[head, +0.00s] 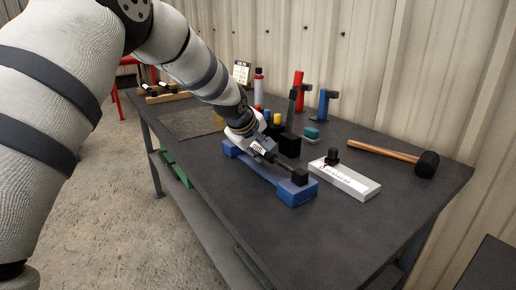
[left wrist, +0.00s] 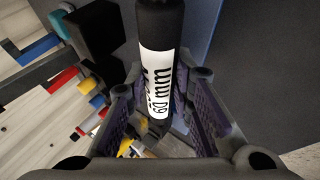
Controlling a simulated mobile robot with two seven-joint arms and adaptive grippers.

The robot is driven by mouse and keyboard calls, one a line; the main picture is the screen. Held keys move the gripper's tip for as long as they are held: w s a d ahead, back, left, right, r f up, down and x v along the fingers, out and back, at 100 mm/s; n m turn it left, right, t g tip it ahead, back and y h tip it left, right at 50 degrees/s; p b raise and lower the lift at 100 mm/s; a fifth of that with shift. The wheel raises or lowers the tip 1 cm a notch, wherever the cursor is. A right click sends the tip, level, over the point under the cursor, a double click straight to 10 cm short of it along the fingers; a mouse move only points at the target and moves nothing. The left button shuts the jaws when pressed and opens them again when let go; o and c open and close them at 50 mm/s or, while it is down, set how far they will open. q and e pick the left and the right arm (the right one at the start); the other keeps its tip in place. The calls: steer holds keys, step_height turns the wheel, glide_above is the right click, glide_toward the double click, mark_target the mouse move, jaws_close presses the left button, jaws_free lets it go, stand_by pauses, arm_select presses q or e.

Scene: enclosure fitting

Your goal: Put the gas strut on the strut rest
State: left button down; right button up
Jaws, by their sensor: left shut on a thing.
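The gas strut (head: 260,152) is a dark cylinder with a white label and a thinner rod running toward a black end piece at the right. In the left wrist view the strut (left wrist: 158,75) shows its label, which reads "60 mm". My left gripper (head: 246,136) is shut around its body. The strut rest (head: 297,194) is a long blue base with a raised block at each end, on the bench. The strut lies along and over it; I cannot tell whether it touches the blocks. The gripper hides the rest's far end in part. My right gripper is not in view.
A white block with a black knob (head: 345,180) stands right of the rest. A mallet (head: 427,164) lies behind it. Red (head: 297,88) and blue (head: 324,104) tools and black blocks (head: 289,146) stand behind the strut. The bench front right (head: 350,235) is clear.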

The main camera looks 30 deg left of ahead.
arm_select(q)
steer(key=c, duration=1.4)
jaws_free()
steer(key=shift+r, duration=0.25)
steer(key=p+v, duration=0.2)
steer(key=v, duration=0.9)
steer(key=shift+s+r, duration=0.1)
steer(key=shift+s, duration=0.2)
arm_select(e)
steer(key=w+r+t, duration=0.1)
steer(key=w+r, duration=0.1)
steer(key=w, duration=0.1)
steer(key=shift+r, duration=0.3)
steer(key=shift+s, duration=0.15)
